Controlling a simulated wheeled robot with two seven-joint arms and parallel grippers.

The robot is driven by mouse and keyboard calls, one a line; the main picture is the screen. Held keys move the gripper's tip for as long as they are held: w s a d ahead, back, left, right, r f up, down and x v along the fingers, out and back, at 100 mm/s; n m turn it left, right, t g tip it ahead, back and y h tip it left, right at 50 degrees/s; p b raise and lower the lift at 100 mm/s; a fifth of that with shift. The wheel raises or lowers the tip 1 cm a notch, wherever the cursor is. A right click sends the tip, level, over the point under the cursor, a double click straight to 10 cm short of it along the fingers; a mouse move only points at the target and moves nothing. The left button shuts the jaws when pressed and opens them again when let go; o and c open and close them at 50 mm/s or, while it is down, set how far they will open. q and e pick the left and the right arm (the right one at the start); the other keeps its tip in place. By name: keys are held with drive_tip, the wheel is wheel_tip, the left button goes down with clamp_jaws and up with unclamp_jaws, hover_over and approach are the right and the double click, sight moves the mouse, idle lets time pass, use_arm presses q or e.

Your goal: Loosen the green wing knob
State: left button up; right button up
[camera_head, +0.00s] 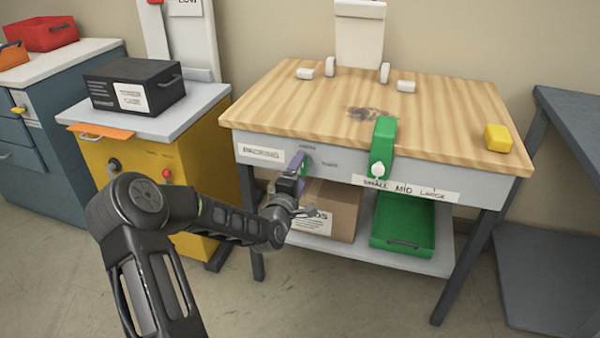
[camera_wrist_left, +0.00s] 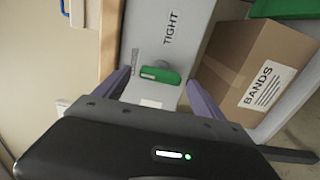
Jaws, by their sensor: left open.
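The green wing knob (camera_wrist_left: 160,75) is on the grey front panel of the wooden-topped table, beside a printed word TIGHT. In the wrist view it sits between the two purple fingers of my left gripper (camera_wrist_left: 158,82), one on each side, with gaps to the knob. In the head view my left gripper (camera_head: 297,164) is at the panel's left part, right of the PACKING label, and hides most of the knob; a green sliver shows beside the fingers. My left gripper is open. My right gripper is not in view.
The table (camera_head: 370,100) has a green bracket with a white knob (camera_head: 378,170) on its front. A cardboard box (camera_head: 335,207) and green bin (camera_head: 403,225) stand on the shelf below. A yellow cabinet (camera_head: 130,165) is left; a grey bench (camera_head: 570,115) is right.

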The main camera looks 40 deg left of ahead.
use_arm(q)
drive_tip(key=v, duration=0.7)
drive_tip(key=shift+s+p, duration=0.2)
drive_tip(key=shift+p, duration=0.25)
wheel_tip(320, 180, down, 10)
drive_tip(key=s+d+m+g+h, duration=0.2)
drive_tip(key=m+g, duration=0.1)
drive_tip(key=m, duration=0.2)
drive_tip(key=s+d+f+m+g+h, duration=0.35)
drive_tip(key=s+d+f+m, duration=0.2)
drive_tip(key=d+f, duration=0.5)
drive_tip(key=s+d+f+m+g+h, duration=0.4)
drive_tip(key=s+d+f, duration=0.35)
drive_tip(key=d, duration=0.55)
drive_tip(key=s+d+f+m+g, duration=0.4)
drive_tip(key=s+d+m+g, duration=0.2)
drive_tip(key=s+d, duration=0.75)
wheel_tip(320, 180, up, 18)
drive_tip(key=p, duration=1.8)
drive_tip(key=shift+w, duration=0.4)
